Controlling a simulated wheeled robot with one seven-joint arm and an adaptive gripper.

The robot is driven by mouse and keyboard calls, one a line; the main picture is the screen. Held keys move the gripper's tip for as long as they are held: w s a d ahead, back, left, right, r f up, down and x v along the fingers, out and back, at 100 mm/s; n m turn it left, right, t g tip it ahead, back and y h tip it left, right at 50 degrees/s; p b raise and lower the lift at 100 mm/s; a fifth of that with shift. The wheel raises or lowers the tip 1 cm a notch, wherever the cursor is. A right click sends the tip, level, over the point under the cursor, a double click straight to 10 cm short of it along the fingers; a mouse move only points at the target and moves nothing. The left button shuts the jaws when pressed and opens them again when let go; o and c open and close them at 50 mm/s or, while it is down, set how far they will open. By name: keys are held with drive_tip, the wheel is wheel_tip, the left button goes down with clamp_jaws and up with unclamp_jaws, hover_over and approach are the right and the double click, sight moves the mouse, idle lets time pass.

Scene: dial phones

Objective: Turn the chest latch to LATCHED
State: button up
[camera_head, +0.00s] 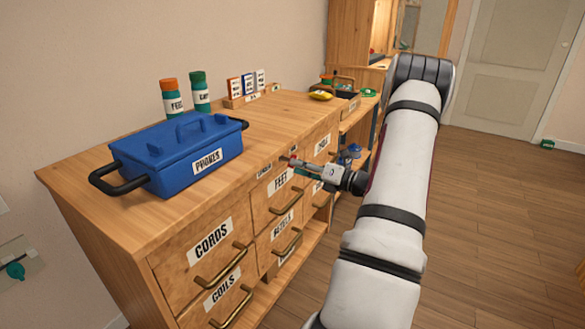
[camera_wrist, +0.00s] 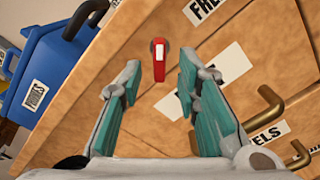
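The chest latch (camera_wrist: 161,63) is a small red lever with a white patch on a grey round pivot, set on the wooden front of the chest (camera_wrist: 125,60). In the wrist view its longer end points down the picture, toward my gripper (camera_wrist: 160,85). My gripper is open, with its teal fingers spread either side of the latch's line and nothing between them. The latch lies just beyond the fingertips. In the head view my gripper (camera_head: 294,163) is close to the chest's upper front edge, and it largely hides the latch there. I cannot read any latch position marking.
A blue box (camera_head: 180,150) with black handles, labelled PHONES, stands on the chest top. Two bottles (camera_head: 185,95) and a small rack (camera_head: 247,88) stand behind it. Brass drawer handles (camera_head: 287,240) stick out below my gripper.

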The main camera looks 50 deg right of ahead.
sight(288, 160)
drive_tip(key=shift+w+a, duration=0.1)
drive_tip(key=shift+w, duration=1.35)
clamp_jaws()
